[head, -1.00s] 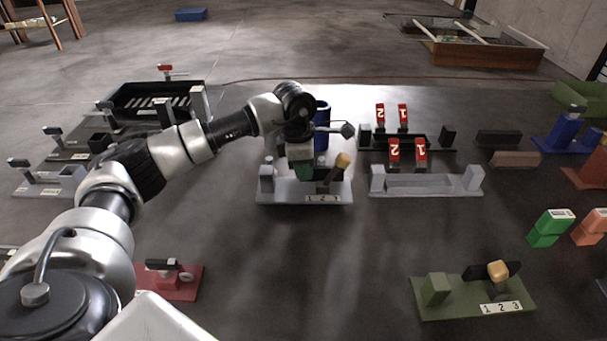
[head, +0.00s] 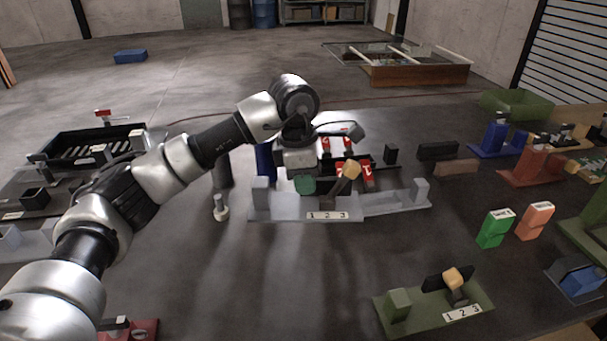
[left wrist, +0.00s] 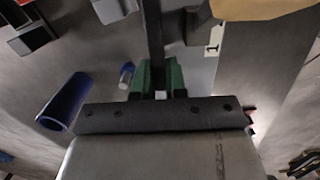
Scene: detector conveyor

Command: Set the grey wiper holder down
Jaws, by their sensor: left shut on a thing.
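The grey wiper holder (head: 283,212) has a flat base with a "1 2 3" label, an upright grey block at its left end, and a dark bar with a tan knob (head: 348,169) at its right. My left gripper (head: 304,184), with green fingertips, is above the base and shut on the holder. In the left wrist view its green fingers (left wrist: 160,78) close on both sides of the holder's dark bar. The holder overlaps the left part of a grey bracket (head: 398,202) in the head view. Its height above the floor is hard to tell. My right gripper is not in view.
A dark post with a pale foot (head: 221,209) stands left of the holder, near a blue cylinder (head: 264,158). Red numbered tags (head: 367,174) stand behind. A green holder (head: 399,318) sits front right. The floor in front of the grey holder is clear.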

